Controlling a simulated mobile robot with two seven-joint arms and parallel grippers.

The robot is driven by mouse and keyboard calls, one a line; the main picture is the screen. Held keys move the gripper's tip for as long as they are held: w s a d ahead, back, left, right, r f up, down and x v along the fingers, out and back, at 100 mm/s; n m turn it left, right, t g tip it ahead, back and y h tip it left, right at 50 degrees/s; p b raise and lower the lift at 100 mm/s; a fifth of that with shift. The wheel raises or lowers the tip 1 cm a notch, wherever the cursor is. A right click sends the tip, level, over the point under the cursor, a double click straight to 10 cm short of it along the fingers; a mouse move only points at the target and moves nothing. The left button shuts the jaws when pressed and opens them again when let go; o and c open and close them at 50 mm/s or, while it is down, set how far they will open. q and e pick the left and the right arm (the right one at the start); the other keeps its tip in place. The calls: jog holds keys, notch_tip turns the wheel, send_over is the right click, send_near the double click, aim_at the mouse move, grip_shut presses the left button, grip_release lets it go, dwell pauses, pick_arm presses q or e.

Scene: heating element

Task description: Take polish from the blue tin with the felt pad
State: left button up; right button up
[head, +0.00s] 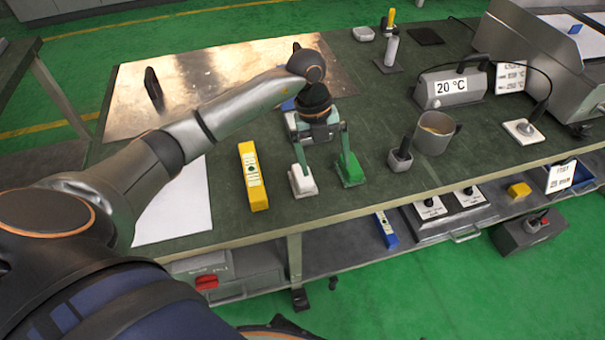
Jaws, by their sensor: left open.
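My left gripper (326,174) is open over the bench, its two fingers spread and pointing down. A white block-like piece (302,181) shows at its left fingertip and a green one (351,169) at its right; I cannot tell whether these are fingertips or separate objects. A small blue patch (288,104) shows beside my left wrist, mostly hidden; I cannot tell if it is the blue tin. I cannot make out the felt pad for certain. My right gripper is not in view.
A yellow level-like bar (253,176) lies left of the gripper. A shiny metal sheet (130,103) covers the back left.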

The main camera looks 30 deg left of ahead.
aim_at(303, 177)
pick_arm(q)
jog(key=w+a+n+y, duration=0.1)
jog(key=a+n+y, duration=0.15)
jog(key=a, duration=0.35)
jog(key=shift+m, duration=0.35)
notch_tip(303, 177, down, 5)
jog(key=shift+a+f+b, duration=0.1)
jog(key=shift+a+b, duration=0.05)
jog(key=shift+b, duration=0.75)
jog(key=shift+f, duration=0.8)
notch_tip(303, 177, down, 4)
jog(key=shift+s+f+b, duration=0.15)
jog(key=shift+b, duration=0.5)
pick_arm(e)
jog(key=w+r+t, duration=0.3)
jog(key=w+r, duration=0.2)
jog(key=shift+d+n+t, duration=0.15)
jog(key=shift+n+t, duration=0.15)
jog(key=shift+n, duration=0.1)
pick_arm(q)
jog(key=c, duration=1.3)
